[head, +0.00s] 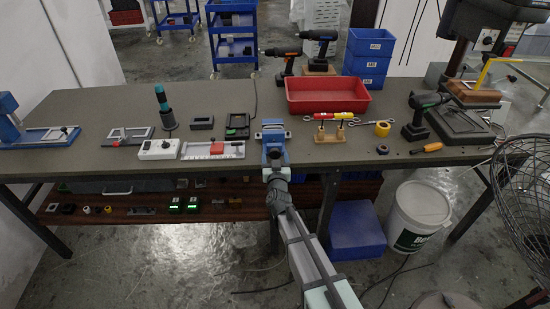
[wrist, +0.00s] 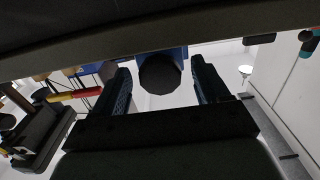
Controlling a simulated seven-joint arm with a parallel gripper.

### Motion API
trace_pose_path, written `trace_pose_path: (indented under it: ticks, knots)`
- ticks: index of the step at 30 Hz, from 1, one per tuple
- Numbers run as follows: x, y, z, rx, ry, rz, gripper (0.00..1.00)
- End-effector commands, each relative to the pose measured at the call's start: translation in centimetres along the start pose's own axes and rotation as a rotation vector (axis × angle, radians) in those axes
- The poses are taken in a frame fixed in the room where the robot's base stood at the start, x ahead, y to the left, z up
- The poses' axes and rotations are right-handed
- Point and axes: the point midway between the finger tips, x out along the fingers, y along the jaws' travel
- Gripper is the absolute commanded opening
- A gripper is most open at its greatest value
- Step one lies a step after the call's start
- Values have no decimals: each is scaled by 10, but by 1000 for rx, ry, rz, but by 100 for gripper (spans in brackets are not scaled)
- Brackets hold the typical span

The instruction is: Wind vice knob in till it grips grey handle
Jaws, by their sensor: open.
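The blue vice (head: 273,131) stands at the front edge of the bench. Its dark round knob (head: 275,154) faces my arm. In the wrist view the black, faceted knob (wrist: 160,73) shows end-on, with blue vice body behind it. My gripper (head: 276,174) is at the knob, and its two fingers (wrist: 162,84) stand apart on either side. In the wrist view a gap shows between the knob and each finger. I cannot make out the grey handle or whether the vice jaws touch anything.
A white tray-like fixture (head: 213,150) lies left of the vice. A wooden rack (head: 329,134) with red and yellow tools stands to its right. A red bin (head: 327,96) is behind. The floor in front of the bench has a white bucket (head: 418,215) at right.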

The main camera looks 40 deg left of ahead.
Motion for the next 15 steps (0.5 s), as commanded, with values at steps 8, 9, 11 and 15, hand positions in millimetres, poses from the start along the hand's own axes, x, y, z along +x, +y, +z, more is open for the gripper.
trace_pose_path:
  ticks: [8, 9, 11, 15]
  knots:
    - [0, 0, 0, 0, 0, 0, 71]
    - [0, 0, 0, 0, 0, 0, 67]
    - [0, 0, 0, 0, 0, 0, 61]
    - [0, 0, 0, 0, 0, 0, 48]
